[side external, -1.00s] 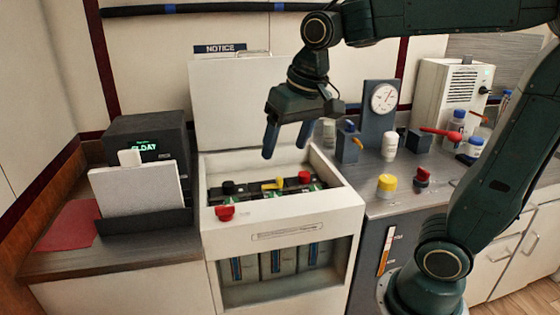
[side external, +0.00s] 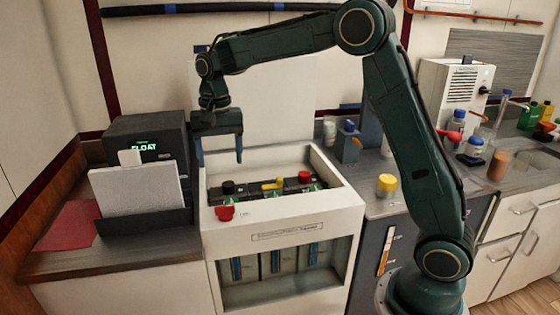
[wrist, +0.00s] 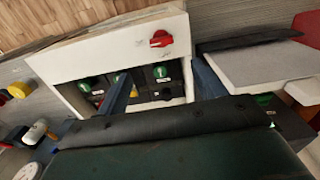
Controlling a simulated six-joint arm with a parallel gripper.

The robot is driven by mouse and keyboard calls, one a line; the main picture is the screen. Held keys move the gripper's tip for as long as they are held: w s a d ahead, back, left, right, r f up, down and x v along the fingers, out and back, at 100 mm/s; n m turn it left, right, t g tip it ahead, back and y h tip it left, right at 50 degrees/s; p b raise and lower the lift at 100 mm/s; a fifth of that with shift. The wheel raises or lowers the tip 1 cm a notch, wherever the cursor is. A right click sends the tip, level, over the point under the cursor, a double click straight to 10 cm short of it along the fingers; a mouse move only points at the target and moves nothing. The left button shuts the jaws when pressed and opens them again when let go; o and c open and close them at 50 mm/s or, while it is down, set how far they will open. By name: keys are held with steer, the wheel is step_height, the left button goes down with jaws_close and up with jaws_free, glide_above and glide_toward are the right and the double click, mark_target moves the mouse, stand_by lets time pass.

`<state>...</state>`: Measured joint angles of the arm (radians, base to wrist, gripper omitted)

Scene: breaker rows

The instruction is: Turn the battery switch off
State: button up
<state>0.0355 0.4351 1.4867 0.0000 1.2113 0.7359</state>
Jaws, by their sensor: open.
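The red switch knob (side external: 225,212) sits on the front left of the white battery cabinet's top rim (side external: 330,208). In the wrist view the red knob (wrist: 161,39) is on the white rim, a little beyond the two blue fingers. My gripper (side external: 220,158) is open and empty, fingers pointing down. It is above the left part of the cabinet's open bay, higher than the knob and apart from it. In the wrist view my gripper (wrist: 160,87) has its fingers on either side of the bay with green-topped parts. The small markings beside the knob are unreadable.
In the bay are a black cap (side external: 228,188), a yellow part (side external: 270,183) and a red cap (side external: 304,177). A dark box reading FLOAT (side external: 145,128) and a paper-filled holder (side external: 140,205) stand left. A yellow-topped jar (side external: 387,184) stands right.

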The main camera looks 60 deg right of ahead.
mark_target(225, 206)
steer(key=shift+w+f, duration=0.25)
steer(key=shift+w, duration=0.05)
steer(key=shift+f, duration=0.15)
step_height(225, 206, down, 14)
steer(key=shift+r, duration=0.25)
stand_by(0.4)
steer(key=c, duration=1)
